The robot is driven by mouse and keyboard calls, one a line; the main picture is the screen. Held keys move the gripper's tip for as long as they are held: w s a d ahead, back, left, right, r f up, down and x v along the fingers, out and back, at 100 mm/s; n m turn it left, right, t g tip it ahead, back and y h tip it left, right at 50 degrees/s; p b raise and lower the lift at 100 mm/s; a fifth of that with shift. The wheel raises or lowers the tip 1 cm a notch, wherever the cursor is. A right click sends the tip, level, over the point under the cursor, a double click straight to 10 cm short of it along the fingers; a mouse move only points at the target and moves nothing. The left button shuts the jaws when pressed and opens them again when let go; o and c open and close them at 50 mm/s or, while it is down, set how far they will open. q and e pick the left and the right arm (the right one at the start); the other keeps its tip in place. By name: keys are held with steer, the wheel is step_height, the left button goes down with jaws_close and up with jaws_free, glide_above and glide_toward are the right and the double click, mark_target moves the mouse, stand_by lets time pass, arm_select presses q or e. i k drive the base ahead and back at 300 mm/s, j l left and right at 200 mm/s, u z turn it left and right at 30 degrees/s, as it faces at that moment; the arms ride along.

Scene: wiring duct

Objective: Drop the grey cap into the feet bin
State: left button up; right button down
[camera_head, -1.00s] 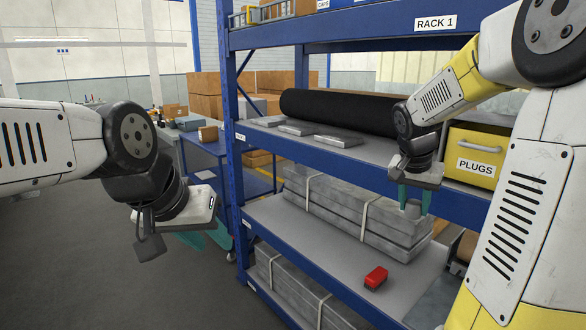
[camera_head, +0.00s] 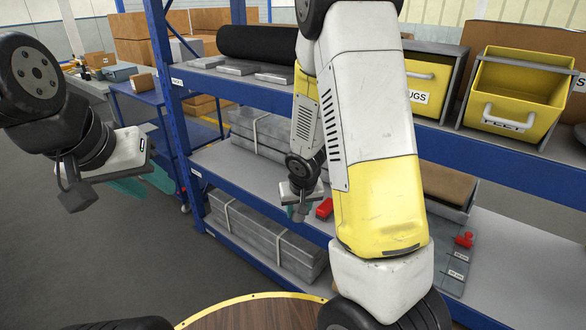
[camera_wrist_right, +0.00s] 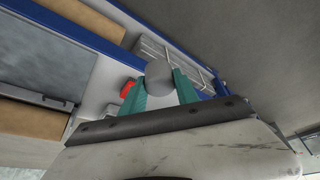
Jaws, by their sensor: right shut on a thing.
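The grey cap (camera_wrist_right: 159,73) is a small round piece held between the teal fingertips of my right gripper (camera_wrist_right: 160,88) in the right wrist view. In the head view, my right gripper (camera_head: 298,210) hangs in front of the rack, low beside the red block, and the cap is hard to make out. The feet bin (camera_head: 522,88) is a yellow open-topped bin at the right on the rack's upper shelf, its label partly hidden by its handle. My right gripper is well left of and below it. My left gripper (camera_head: 142,186) is open and empty at the left, away from the rack.
A closed yellow plugs bin (camera_head: 428,82) stands left of the feet bin, partly behind my right arm. A red block (camera_head: 324,208) lies on the lower shelf (camera_head: 215,165). Blue rack beams (camera_head: 500,158) run below the bins. A black roll (camera_head: 255,42) lies on the upper shelf.

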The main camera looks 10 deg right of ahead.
mark_target(521, 104)
steer(key=z, duration=1.45)
